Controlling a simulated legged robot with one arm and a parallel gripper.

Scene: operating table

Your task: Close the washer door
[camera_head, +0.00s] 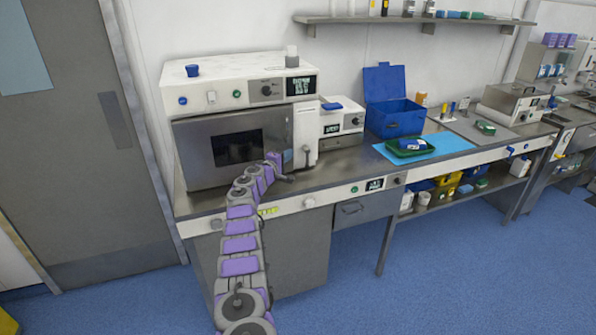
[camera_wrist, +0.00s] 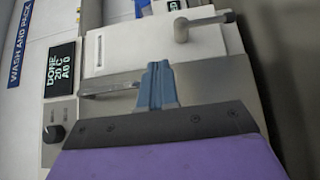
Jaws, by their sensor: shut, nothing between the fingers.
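The washer (camera_head: 240,75) is a white box on the left of the steel counter, with a grey metal door (camera_head: 200,150) and a dark window (camera_head: 237,147) on its front. The door looks nearly flush; I cannot tell whether it is fully shut. A white panel with a lever handle (camera_head: 306,152) is right of the door; the handle also shows in the wrist view (camera_wrist: 195,22). My gripper (camera_head: 288,156) is at the door's right side, near the handle. In the wrist view its blue-grey fingers (camera_wrist: 158,85) are together and empty, before grey metal; contact is unclear.
A small white device (camera_head: 342,122), an open blue box (camera_head: 394,115) and a green tray (camera_head: 410,147) on a light blue mat stand to the right. A display reading DONE (camera_wrist: 60,70) and a knob (camera_wrist: 53,132) show in the wrist view. The floor in front is clear.

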